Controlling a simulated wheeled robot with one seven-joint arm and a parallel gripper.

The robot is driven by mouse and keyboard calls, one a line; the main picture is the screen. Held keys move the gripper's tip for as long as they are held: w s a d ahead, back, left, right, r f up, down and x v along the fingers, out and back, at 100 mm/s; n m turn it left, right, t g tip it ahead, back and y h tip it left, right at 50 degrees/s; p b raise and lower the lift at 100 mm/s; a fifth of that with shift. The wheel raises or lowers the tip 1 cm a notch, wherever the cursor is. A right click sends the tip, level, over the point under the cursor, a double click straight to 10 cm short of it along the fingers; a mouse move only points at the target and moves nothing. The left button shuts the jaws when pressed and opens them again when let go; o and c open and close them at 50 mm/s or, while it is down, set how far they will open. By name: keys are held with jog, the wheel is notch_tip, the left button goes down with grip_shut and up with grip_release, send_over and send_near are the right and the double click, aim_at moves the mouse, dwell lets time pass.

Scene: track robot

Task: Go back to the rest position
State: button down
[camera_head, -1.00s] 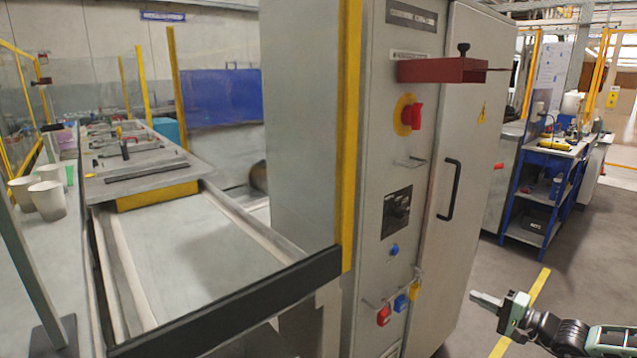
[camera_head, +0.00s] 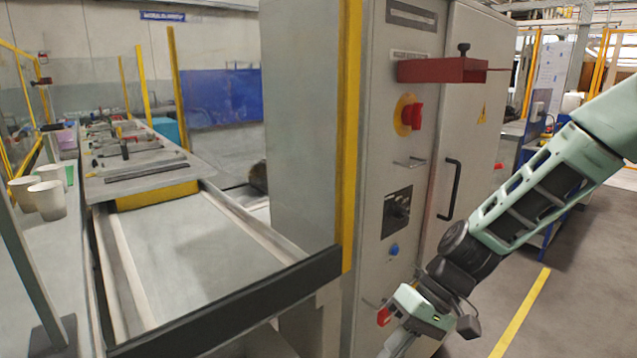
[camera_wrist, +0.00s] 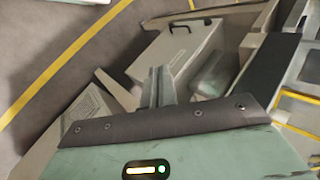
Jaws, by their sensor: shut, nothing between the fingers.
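My gripper (camera_head: 396,345) is at the bottom of the head view, in front of the lower part of the grey control cabinet (camera_head: 462,100). It points down and to the left, and its tip is close to the picture's lower edge. In the wrist view my gripper's fingers (camera_wrist: 158,86) are together with nothing between them. My arm reaches in from the right edge of the head view and hides the lower part of the cabinet door. I cannot tell the exact gap between my gripper and the cabinet.
The cabinet has a red bracket (camera_head: 440,71), a red-and-yellow rotary switch (camera_head: 408,115) and a black door handle (camera_head: 450,190). A conveyor (camera_head: 190,250) behind a black rail lies left, with several cups (camera_head: 48,200) beside it. Open floor (camera_head: 585,300) lies right.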

jog(key=s+d+r+n+t+h, duration=0.1)
jog(key=s+r+h, duration=0.2)
jog(key=s, duration=0.5)
jog(key=s+d+r+n+t+h, duration=0.1)
jog(key=s+r+n+t+h, duration=0.1)
jog(key=s+r, duration=0.4)
jog(key=s+h, duration=0.1)
jog(key=s, duration=0.2)
jog(key=shift+s+r+n+h, duration=0.25)
jog(key=shift+r+n+h, duration=0.05)
jog(key=shift+h, duration=0.1)
jog(key=shift+d, duration=0.1)
